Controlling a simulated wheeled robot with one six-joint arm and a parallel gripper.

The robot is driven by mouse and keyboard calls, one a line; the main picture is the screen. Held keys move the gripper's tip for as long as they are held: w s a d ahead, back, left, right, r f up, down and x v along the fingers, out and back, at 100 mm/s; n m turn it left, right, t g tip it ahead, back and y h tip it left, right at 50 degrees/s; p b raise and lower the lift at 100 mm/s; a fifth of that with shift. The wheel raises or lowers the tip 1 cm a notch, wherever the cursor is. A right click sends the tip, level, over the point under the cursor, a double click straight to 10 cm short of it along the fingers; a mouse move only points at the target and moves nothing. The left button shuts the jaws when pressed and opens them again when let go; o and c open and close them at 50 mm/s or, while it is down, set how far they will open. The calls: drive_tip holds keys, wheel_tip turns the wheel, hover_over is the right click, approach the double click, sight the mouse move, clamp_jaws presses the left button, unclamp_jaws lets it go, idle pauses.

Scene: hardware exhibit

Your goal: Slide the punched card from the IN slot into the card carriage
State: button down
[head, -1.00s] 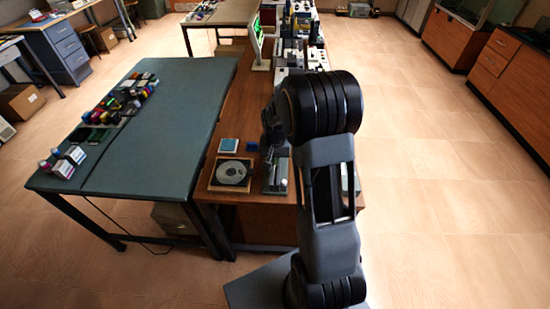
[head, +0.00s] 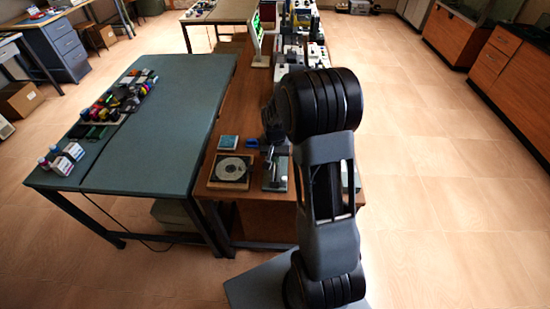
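A small grey device (head: 280,182) stands at the near end of the brown wooden table, partly behind my arm. I cannot tell whether it holds the IN slot or the card carriage. No punched card can be made out. My gripper (head: 273,147) is a small dark shape above the far part of this device, largely hidden by my own arm. Its fingers are too small and dark to tell open from shut, or whether anything is between them.
A disc on a square base (head: 231,170), a teal square item (head: 228,142) and a small blue item (head: 252,142) lie left of the device. A green-topped table (head: 150,150) adjoins on the left. A lit screen (head: 258,40) and several devices stand farther back. Floor at right is clear.

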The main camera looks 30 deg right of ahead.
drive_tip(key=shift+f+b, duration=0.6)
drive_tip(key=shift+f, duration=0.05)
idle(1.4)
drive_tip(key=shift+f+b, duration=1.45)
drive_tip(key=shift+f, duration=0.4)
drive_tip(key=c, duration=1.3)
unclamp_jaws()
drive_tip(key=shift+r+p, duration=2.9)
drive_tip(key=shift+r, duration=1.2)
